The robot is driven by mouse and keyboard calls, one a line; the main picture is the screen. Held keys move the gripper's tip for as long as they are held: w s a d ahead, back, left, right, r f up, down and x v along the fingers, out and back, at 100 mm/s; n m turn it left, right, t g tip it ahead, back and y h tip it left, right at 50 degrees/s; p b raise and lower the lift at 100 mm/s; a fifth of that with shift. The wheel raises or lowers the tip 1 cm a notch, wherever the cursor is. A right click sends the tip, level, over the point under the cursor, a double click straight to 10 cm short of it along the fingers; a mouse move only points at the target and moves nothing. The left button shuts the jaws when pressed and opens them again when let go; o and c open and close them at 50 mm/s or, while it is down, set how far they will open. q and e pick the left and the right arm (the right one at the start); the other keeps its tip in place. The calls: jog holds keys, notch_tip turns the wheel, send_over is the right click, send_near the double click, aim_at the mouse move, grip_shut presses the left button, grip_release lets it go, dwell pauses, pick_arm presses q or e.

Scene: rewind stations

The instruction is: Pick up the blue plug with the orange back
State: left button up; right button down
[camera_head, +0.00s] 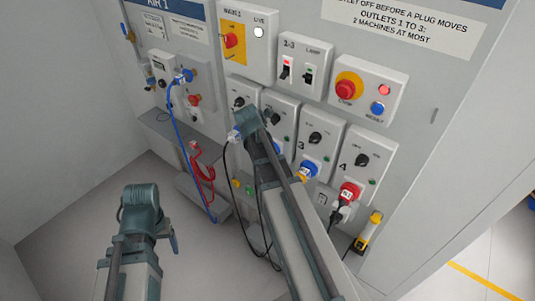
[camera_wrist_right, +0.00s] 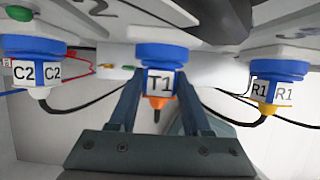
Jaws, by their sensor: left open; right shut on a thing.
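The blue plug with the orange back (camera_wrist_right: 160,84), labelled T1, is in the middle of the right wrist view. My right gripper (camera_wrist_right: 158,76) is shut on it, one finger on each side. The plug sits at the blue socket face of its outlet, and I see no gap there. In the head view my right arm covers most of this plug. My left gripper (camera_head: 140,200) is open and empty at the lower left of the head view, well away from the panel.
A blue plug with a white back (camera_wrist_right: 42,78), labelled C2, is on the left. A blue plug with a yellow back (camera_wrist_right: 270,92), labelled R1, is on the right. A red plug (camera_head: 348,193) is in outlet 4. Dark cables hang below. Floor at lower left is clear.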

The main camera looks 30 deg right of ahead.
jog(key=p+v, duration=0.2)
jog(key=shift+s+a+r, duration=0.15)
jog(key=shift+a, duration=0.2)
jog(key=s+a+r+p, duration=0.2)
jog(key=a+r+p, duration=0.1)
jog(key=a, duration=0.2)
jog(key=s+a+r+p, duration=0.2)
jog(key=a+r+p, duration=0.1)
jog(key=a, duration=0.3)
jog(key=shift+s+a, duration=0.25)
jog(key=shift+s, duration=0.15)
jog(key=shift+f, duration=0.1)
jog(key=c, duration=0.9)
grip_release()
grip_shut()
jog(key=shift+s+a, duration=0.3)
jog(key=shift+a, duration=0.45)
jog(key=shift+s+a, duration=0.3)
jog(key=shift+a, duration=0.45)
jog(key=shift+s+a, duration=0.35)
jog(key=shift+a, duration=0.55)
jog(key=shift+s+a, duration=0.4)
jog(key=shift+a, duration=0.45)
jog(key=shift+s+a, duration=0.35)
jog(key=shift+a, duration=0.55)
